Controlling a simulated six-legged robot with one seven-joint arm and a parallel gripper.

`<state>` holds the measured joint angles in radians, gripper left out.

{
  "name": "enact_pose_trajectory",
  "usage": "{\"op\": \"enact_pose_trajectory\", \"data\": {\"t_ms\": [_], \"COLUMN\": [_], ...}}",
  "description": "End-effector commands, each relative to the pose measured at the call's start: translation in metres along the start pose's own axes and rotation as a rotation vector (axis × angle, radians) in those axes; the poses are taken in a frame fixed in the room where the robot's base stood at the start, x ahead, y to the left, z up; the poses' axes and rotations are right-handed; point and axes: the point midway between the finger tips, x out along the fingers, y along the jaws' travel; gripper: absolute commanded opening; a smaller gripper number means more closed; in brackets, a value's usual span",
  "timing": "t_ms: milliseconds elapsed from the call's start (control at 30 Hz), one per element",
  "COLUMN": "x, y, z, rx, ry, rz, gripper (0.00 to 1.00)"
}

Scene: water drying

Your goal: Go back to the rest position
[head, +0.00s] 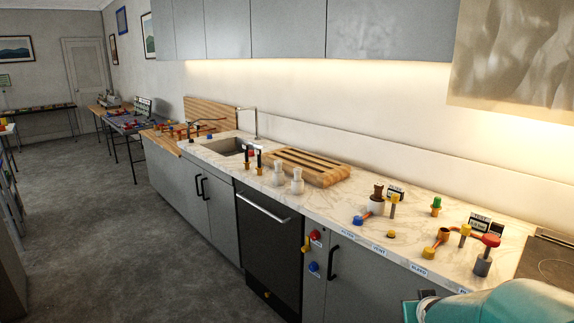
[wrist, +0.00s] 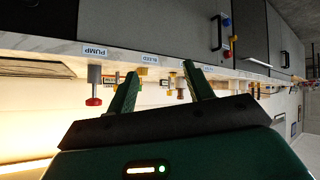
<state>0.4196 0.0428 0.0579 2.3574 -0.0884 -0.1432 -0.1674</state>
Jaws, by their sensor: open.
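My gripper (wrist: 160,75) shows in the wrist view with its two green fingers spread apart and nothing between them. The wrist view is turned upside down, with the counter edge and its labels above the fingers. In the head view only a teal part of my arm shows at the bottom right corner, close to the front edge of the marble counter (head: 330,208). The fingertips are not clearly visible there.
A red-topped valve (head: 488,241) with a grey base and yellow fittings stands at the counter's right end. It also shows in the wrist view (wrist: 94,100). A wooden rack (head: 305,167), white bottles (head: 278,174) and a sink (head: 228,146) lie farther left. Floor (head: 110,240) at left is clear.

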Motion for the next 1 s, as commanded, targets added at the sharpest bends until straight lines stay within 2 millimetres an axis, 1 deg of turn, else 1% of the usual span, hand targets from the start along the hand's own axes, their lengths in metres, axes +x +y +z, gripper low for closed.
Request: {"op": "enact_pose_trajectory", "data": {"t_ms": [33, 100, 267, 400, 467, 500, 600, 700, 800, 1000], "x": [-0.020, -0.045, -0.106, -0.161, -0.185, -0.201, -0.235, -0.259, -0.271, -0.274], "y": [-0.012, -0.027, -0.058, -0.082, -0.090, -0.095, -0.105, -0.110, -0.113, -0.113], "z": [-0.009, -0.011, -0.010, 0.001, 0.008, 0.014, 0.030, 0.043, 0.052, 0.054], "rx": [-0.005, -0.006, -0.009, -0.012, -0.013, -0.015, -0.019, -0.026, -0.029, -0.030], "ry": [-0.010, -0.045, -0.122, -0.190, -0.221, -0.241, -0.289, -0.327, -0.350, -0.360], "rz": [-0.017, -0.041, -0.098, -0.150, -0.173, -0.188, -0.223, -0.249, -0.262, -0.265], "gripper": [0.52, 0.52, 0.52, 0.52, 0.52, 0.52, 0.52, 0.52, 0.52, 0.52]}}
